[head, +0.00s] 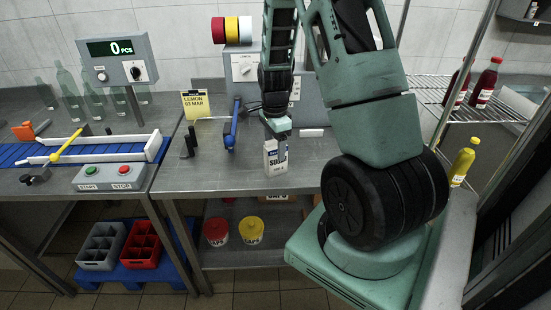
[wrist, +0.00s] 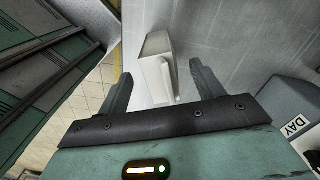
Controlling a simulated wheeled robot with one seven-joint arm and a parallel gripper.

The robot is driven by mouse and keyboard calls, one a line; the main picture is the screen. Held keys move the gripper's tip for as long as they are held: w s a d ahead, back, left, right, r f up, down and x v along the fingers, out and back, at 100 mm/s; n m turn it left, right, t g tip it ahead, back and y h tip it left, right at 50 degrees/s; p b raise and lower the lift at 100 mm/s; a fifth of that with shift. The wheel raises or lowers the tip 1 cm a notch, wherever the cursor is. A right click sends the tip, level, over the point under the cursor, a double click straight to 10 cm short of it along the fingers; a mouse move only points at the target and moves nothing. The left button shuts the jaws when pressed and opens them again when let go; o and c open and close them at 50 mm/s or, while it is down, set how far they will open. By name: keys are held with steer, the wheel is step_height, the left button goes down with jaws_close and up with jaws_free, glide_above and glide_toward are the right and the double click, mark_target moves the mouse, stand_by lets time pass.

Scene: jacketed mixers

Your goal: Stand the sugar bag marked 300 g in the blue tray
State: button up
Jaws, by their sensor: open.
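A white sugar bag (head: 275,160) with dark "SUGAR" lettering stands upright near the front of the middle metal table. The small line under the lettering is too small to read, so I cannot tell its weight. My gripper (head: 277,134) points down right above the bag in the head view. In the wrist view my gripper (wrist: 160,72) is open, and the white bag (wrist: 156,68) shows between and beyond its two fingers. Whether they touch it I cannot tell. I cannot make out a blue tray in either view.
A blue-handled lever (head: 232,128) and a yellow lemon card (head: 196,104) stand left of the bag. A button box (head: 109,177) and blue conveyor (head: 35,153) are farther left. A blue pallet (head: 185,240) with crates lies on the floor. Bare tabletop surrounds the bag.

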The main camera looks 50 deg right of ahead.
mark_target(276, 157)
steer(key=shift+d+f+p, duration=0.2)
steer(key=shift+f+p, duration=0.5)
steer(key=shift+f, duration=1.95)
steer(key=c, duration=1.4)
steer(key=shift+r, duration=0.1)
